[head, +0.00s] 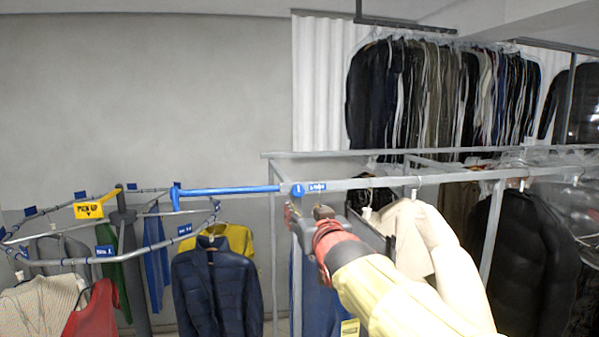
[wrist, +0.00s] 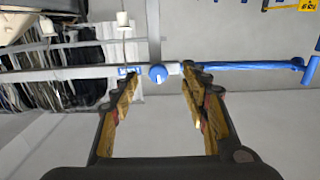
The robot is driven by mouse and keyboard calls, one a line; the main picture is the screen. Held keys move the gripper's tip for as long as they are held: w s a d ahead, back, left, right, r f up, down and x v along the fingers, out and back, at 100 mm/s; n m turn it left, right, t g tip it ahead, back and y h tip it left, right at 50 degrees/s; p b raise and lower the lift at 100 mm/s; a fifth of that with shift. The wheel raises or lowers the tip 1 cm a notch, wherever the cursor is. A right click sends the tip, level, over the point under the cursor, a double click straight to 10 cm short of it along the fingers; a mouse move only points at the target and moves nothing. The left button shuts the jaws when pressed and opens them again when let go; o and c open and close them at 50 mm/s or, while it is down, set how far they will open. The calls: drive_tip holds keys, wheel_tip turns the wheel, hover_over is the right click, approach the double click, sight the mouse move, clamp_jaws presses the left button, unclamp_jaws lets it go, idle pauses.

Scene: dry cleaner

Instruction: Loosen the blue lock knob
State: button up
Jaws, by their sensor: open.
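The blue lock knob (head: 297,190) is a small round knob with a white mark, at the joint where a blue bar (head: 230,190) meets the grey rail (head: 400,182). In the wrist view the knob (wrist: 158,74) lies in the gap between my fingertips, nearer the left one. My gripper (head: 306,211) is open and empty, just below the knob in the head view. It also shows in the wrist view (wrist: 161,84), with a finger on each side. No contact with the knob shows, and the remaining depth is hard to tell.
A small blue label (head: 317,187) sits right of the knob. A looped conveyor rail (head: 75,261) with a yellow sign (head: 89,211) and hanging clothes is at left. A dark blue jacket (head: 217,288) hangs below the blue bar. A cream garment (head: 412,238) hangs close to my arm.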

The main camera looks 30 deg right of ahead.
sight(299, 193)
drive_tip(key=x, duration=0.2)
drive_tip(key=r+p+x, duration=0.1)
drive_tip(key=x, duration=0.2)
drive_tip(key=r+p+x, duration=0.1)
drive_tip(key=x, duration=0.2)
drive_tip(key=shift+w+d, duration=0.15)
drive_tip(key=shift+d, duration=0.1)
drive_tip(key=shift+c, duration=0.4)
drive_tip(key=c, duration=1.1)
